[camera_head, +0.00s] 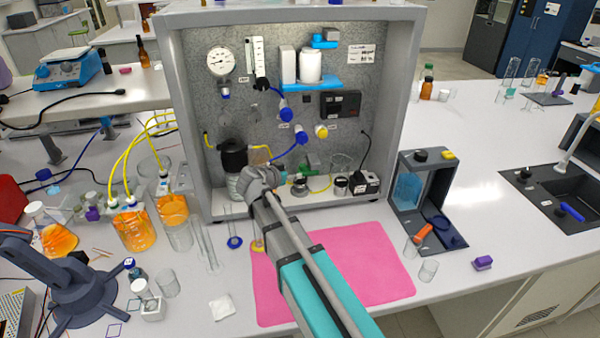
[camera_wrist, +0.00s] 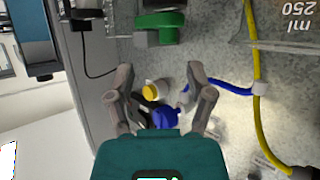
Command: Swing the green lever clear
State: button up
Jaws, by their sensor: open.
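The green lever (camera_wrist: 158,22) shows in the wrist view at the top centre, beyond my fingertips and apart from them. It is a chunky green part with a blue-grey piece next to it. In the head view a small green part (camera_head: 308,163) shows low on the rig panel, just right of my gripper, partly hidden. My gripper (camera_wrist: 160,78) is open, with nothing between its fingers. In the head view my gripper (camera_head: 258,180) is in front of the lower left of the rig, and my arm hides part of the base shelf.
The rig panel (camera_head: 235,125) carries a gauge (camera_head: 220,62), tubing and valves. A blue knob (camera_wrist: 165,116) and a yellow-capped fitting (camera_wrist: 155,90) lie between my fingers' outlines. A dark-lidded bottle (camera_head: 233,158) stands left of my gripper.

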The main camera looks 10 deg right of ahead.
aim_at(301, 167)
jog(key=shift+w+a+r+t, duration=0.25)
jog(key=shift+w+a+t, duration=0.05)
jog(key=shift+w+a, duration=0.05)
jog(key=shift+w+d+f, duration=0.1)
jog(key=b+x, duration=0.2)
jog(key=x, duration=0.3)
jog(key=shift+w+d+f, duration=0.25)
jog(key=shift+w+d+f+b, duration=0.2)
jog(key=shift+w+d+b, duration=0.25)
jog(key=shift+w+d, duration=0.1)
jog(key=shift+s, duration=0.1)
grip_shut()
